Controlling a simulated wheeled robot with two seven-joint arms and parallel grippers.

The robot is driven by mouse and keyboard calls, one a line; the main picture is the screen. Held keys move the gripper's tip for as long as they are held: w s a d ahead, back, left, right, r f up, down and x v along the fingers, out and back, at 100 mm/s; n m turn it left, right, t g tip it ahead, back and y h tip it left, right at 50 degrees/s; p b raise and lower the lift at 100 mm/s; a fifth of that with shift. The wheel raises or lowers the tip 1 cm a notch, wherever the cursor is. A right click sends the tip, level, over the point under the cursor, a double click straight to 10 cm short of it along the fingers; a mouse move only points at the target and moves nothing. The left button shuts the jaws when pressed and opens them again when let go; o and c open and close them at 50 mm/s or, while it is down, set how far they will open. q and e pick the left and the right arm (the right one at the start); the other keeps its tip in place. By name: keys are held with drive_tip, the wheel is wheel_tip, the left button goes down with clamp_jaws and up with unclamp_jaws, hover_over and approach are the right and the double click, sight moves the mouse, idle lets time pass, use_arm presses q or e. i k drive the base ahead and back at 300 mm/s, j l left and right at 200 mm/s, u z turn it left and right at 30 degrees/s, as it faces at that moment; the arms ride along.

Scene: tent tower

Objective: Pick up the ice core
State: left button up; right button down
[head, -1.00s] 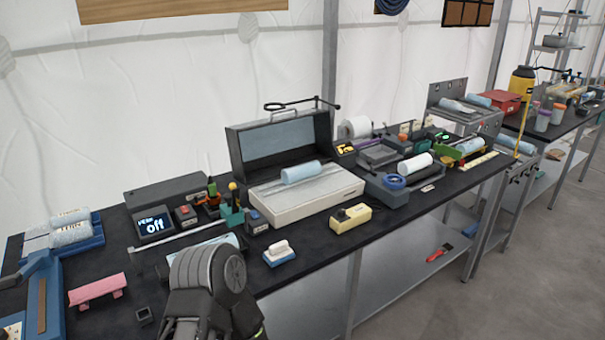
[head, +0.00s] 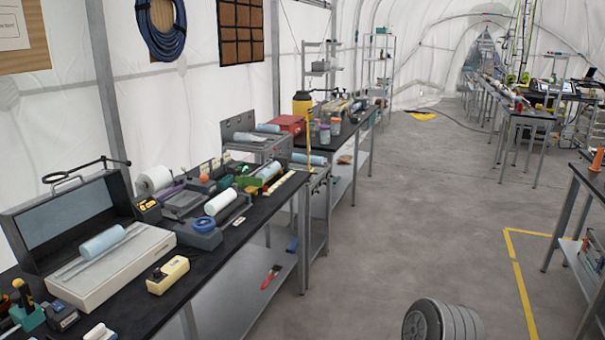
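Several pale blue cylinders look like ice cores, and I cannot tell which one the task means. The nearest ice core (head: 103,242) lies on the pale bed of an open-lidded case (head: 125,262) on the long black bench at left. Another pale blue cylinder (head: 268,170) lies in a green and yellow holder farther along the bench. Two more, a nearer cylinder (head: 247,137) and a farther cylinder (head: 268,128), lie on a steel stand. Neither gripper shows; only a ribbed grey part of my arm is at the bottom edge.
The black bench (head: 150,310) is crowded with a white roll (head: 220,202), a cream box (head: 167,275) and small tools. A red-handled tool (head: 271,276) lies on its lower shelf. The grey floor (head: 400,230) is open to the right, with yellow tape (head: 520,290) and another table (head: 590,180).

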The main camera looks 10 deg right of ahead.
sight(89, 250)
drive_tip(key=i+l+u, duration=0.2)
drive_tip(key=l, duration=0.15)
drive_tip(key=i+l+u, duration=0.2)
drive_tip(key=l, duration=0.15)
drive_tip(key=i+l+u, duration=0.2)
drive_tip(key=l, duration=0.15)
drive_tip(key=l+u, duration=0.15)
drive_tip(key=l, duration=0.25)
drive_tip(key=i+l+u, duration=0.2)
drive_tip(key=l, duration=0.25)
